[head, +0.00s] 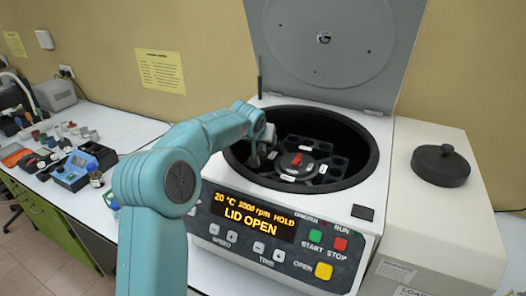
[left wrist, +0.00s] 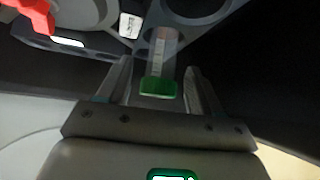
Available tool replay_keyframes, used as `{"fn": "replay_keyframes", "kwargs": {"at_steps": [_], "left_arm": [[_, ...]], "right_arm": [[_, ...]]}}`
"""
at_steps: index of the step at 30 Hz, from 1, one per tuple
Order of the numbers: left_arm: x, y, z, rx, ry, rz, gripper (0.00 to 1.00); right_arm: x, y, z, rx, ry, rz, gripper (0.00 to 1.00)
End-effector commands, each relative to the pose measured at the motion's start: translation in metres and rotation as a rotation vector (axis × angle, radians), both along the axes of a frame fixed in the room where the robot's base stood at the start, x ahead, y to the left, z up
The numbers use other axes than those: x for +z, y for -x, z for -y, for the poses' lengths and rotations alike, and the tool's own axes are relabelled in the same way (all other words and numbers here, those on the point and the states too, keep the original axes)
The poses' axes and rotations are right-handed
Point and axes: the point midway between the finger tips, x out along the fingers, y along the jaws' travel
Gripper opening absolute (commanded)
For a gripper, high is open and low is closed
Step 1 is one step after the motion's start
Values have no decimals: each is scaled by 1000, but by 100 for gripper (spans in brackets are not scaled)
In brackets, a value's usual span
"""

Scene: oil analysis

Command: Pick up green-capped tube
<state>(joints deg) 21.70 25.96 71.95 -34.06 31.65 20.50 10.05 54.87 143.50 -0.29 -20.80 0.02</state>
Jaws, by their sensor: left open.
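The green-capped tube (left wrist: 158,88) shows in the left wrist view, its clear body with a white scale running up toward the rotor. Its green cap lies between the two fingers of my left gripper (left wrist: 158,72), with a gap visible on each side. My left gripper is open. In the head view, my left gripper (head: 260,150) reaches into the left side of the open centrifuge bowl, over the rotor (head: 300,160). I cannot make out the tube in the head view. My right gripper is not in view.
The centrifuge lid (head: 325,45) stands raised behind the bowl, and the bowl's dark rim (head: 360,180) surrounds the gripper. A red part (left wrist: 30,14) sits at the rotor's centre. The display panel (head: 255,216) reads LID OPEN. A black knobbed disc (head: 440,168) lies at right.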

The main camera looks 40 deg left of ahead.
Motion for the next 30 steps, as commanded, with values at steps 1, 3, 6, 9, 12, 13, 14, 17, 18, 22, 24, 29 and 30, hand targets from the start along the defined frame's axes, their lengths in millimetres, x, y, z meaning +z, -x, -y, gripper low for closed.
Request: {"fn": "replay_keyframes", "kwargs": {"at_steps": [1, 3, 6, 9, 12, 13, 14, 17, 18, 22, 24, 29, 30], "left_arm": [[1, 0, 0, 0, 0, 1, 65], [1, 1, 0, 0, 0, 1, 65], [1, 2, 1, 0, 0, 0, 32], [0, 2, 1, 0, 0, -1, 10], [0, 2, 1, -1, 0, -2, 9], [-1, 2, 1, -1, 1, -3, 9], [-1, 2, 1, -1, 1, -3, 9], [-1, 2, 1, -1, 1, -4, 9], [-1, 1, 1, -1, 1, -4, 9], [8, 0, 1, 0, 0, -1, 4], [21, 0, 1, 0, -1, 2, 0], [59, -1, 1, -1, -1, 5, 0], [68, -1, 0, -1, -2, 4, 0]], "right_arm": [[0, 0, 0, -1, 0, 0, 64], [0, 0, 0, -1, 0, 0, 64], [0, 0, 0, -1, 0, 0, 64], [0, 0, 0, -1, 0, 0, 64], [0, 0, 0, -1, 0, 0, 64], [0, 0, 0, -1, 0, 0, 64], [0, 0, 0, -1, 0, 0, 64], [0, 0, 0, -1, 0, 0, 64], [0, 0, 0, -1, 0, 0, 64], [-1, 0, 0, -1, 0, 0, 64], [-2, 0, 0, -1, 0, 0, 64], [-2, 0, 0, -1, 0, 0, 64], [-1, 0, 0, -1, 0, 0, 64]]}}
